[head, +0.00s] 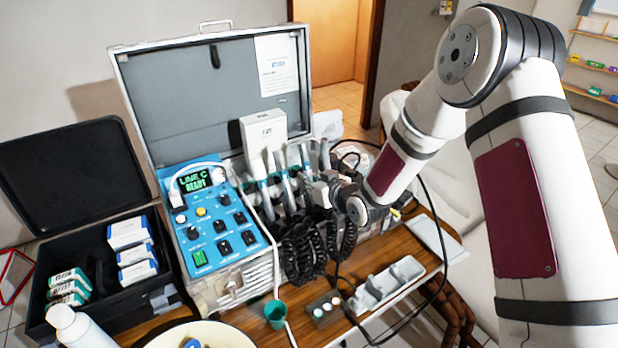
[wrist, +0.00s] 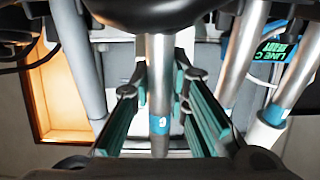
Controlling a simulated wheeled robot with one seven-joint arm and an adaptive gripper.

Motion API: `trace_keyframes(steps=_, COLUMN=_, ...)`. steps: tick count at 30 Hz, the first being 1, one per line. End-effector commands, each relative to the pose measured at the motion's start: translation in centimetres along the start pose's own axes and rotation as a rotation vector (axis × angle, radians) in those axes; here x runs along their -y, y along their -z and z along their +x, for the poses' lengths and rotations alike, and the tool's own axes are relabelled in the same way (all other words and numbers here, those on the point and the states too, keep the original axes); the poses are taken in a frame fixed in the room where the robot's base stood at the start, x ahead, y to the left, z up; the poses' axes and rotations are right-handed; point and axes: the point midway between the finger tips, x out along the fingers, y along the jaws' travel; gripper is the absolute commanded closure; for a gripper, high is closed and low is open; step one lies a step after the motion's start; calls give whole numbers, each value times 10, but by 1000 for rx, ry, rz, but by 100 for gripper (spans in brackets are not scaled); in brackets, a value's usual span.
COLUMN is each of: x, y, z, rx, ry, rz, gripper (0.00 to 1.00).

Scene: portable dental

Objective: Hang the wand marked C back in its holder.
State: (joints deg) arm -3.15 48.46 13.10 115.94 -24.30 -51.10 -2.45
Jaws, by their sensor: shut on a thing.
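In the wrist view, the wand marked C (wrist: 159,75) is a silver tube with a blue band bearing a white letter. It stands between the teal-padded fingers of my gripper (wrist: 160,101), which is shut on it. A dark rounded part covers its upper end in that view. In the head view, my gripper (head: 325,192) is at the right end of the row of wands on the open case; its fingers and the held wand are hard to separate there. Whether the wand touches its holder is hidden. The blue control panel's display (head: 194,181) reads "LINE C READY".
Other wands (head: 285,185) stand close beside my gripper, with black coiled hoses (head: 303,250) hanging in front. A white box (head: 264,137) stands behind them.

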Motion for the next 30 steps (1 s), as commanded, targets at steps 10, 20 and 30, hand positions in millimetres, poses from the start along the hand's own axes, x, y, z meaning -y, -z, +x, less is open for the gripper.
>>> trace_keyframes(steps=10, x=0, y=0, z=0, rx=-1, ry=0, rz=0, gripper=61)
trace_keyframes(steps=20, x=0, y=0, z=0, rx=0, ry=0, rz=0, gripper=61)
trace_keyframes(steps=30, x=0, y=1, z=-10, rx=1, ry=0, rz=0, gripper=61)
